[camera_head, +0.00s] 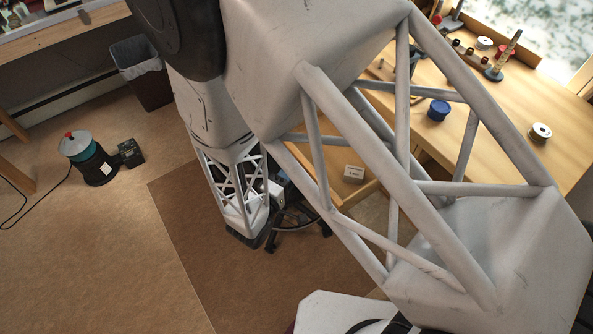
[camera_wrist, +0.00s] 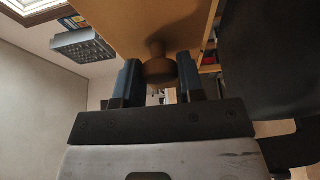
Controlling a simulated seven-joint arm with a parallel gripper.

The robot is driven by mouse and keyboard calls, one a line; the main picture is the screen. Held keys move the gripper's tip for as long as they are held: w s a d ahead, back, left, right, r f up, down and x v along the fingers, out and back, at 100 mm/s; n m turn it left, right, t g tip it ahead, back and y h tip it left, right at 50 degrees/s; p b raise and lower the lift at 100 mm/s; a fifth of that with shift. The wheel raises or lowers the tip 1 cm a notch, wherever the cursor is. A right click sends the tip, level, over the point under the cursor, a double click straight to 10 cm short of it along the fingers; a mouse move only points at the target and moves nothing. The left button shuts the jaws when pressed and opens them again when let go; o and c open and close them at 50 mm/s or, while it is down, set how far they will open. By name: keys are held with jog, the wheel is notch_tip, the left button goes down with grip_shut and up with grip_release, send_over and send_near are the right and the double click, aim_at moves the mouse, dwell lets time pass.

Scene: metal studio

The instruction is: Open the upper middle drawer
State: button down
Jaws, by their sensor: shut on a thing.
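In the wrist view, my gripper (camera_wrist: 158,80) is shut on a round brown wooden knob (camera_wrist: 158,69), with one dark finger on each side of it. The knob sits on a light wooden drawer front (camera_wrist: 125,22). In the head view, my arm covers much of the desk front. Behind its struts, a wooden drawer (camera_head: 372,187) stands out from under the desk top, its inside showing. A small white labelled box (camera_head: 353,174) lies in it. The knob and the fingertips cannot be made out clearly in the head view.
The wooden desk top (camera_head: 510,135) holds a blue spool (camera_head: 438,110), a white spool (camera_head: 540,132) and small tools. A dark wheeled base (camera_head: 298,230) stands on the brown mat (camera_head: 230,285). A bin (camera_head: 143,75) and a teal-and-black canister (camera_head: 90,160) stand left on open floor.

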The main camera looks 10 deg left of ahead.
jog(key=shift+s+a, duration=0.2)
jog(key=c, duration=0.8)
grip_release()
jog(key=shift+o, duration=0.2)
jog(key=shift+s, duration=0.2)
jog(key=v, duration=0.7)
jog(key=shift+s+a, duration=0.15)
dwell(0.4)
